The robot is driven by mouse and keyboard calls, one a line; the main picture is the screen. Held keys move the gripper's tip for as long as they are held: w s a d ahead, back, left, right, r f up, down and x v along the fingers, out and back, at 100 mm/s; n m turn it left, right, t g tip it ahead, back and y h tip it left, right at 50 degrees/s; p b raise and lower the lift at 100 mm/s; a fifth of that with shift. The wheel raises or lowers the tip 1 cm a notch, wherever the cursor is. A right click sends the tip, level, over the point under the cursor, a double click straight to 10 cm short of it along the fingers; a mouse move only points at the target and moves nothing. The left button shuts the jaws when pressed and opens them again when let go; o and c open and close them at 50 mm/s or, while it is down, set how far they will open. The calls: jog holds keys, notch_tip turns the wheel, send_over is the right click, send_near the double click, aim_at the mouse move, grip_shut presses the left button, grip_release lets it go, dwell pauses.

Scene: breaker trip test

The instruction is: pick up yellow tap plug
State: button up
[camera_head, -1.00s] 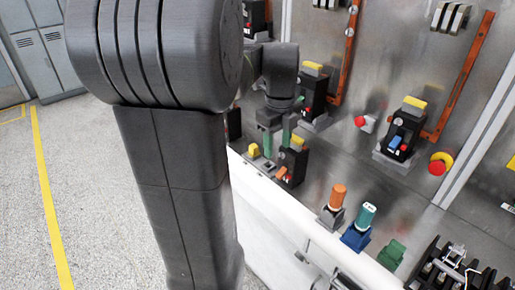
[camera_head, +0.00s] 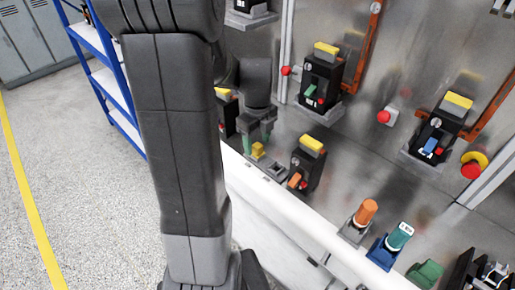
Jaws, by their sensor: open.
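The yellow tap plug (camera_head: 257,151) is a small yellow block standing at the near edge of the metal bench, beside a grey holder (camera_head: 275,170). My gripper (camera_head: 258,140) points down right at the plug. Its two green-tipped fingers are apart, one to the left and one to the right of the plug's top in the picture. I cannot tell whether they touch it. The plug's far side and base are partly hidden.
A black breaker (camera_head: 308,164) with a yellow top stands close right of the plug. Another breaker (camera_head: 322,77) stands behind. An orange plug (camera_head: 365,213), a teal plug (camera_head: 399,237) and a green block (camera_head: 425,273) stand to the right along the bench edge. Blue shelves (camera_head: 100,70) stand left.

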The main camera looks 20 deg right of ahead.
notch_tip(320, 180, down, 2)
jog(key=shift+f, duration=0.1)
jog(key=c, duration=1.1)
jog(key=shift+o, duration=0.2)
